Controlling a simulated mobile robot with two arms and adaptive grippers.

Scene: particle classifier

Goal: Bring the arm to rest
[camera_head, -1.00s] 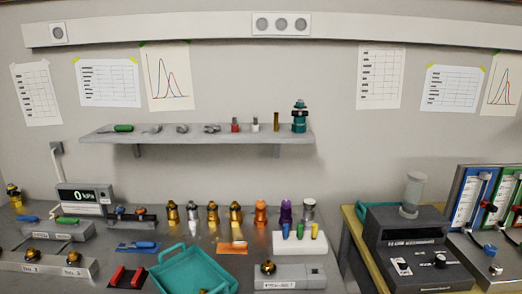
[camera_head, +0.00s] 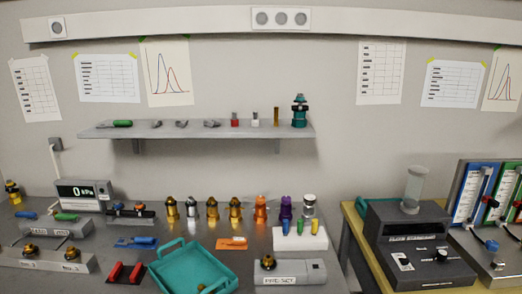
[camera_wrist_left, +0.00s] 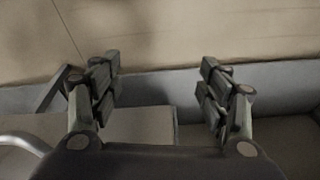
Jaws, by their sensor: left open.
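My left gripper (camera_wrist_left: 160,85) shows in the left wrist view with its two fingers wide apart and nothing between them. Behind the fingers are a grey edge or ledge and a plain beige surface. Neither of my arms shows in the head view, so where the left gripper is relative to the bench cannot be told. My right gripper is in neither view.
A grey bench (camera_head: 120,228) holds a teal tray (camera_head: 215,262), a row of coloured fittings (camera_head: 235,210) and a pressure display (camera_head: 83,195). A shelf (camera_head: 200,131) with small parts hangs above. A dark instrument (camera_head: 415,245) stands at right.

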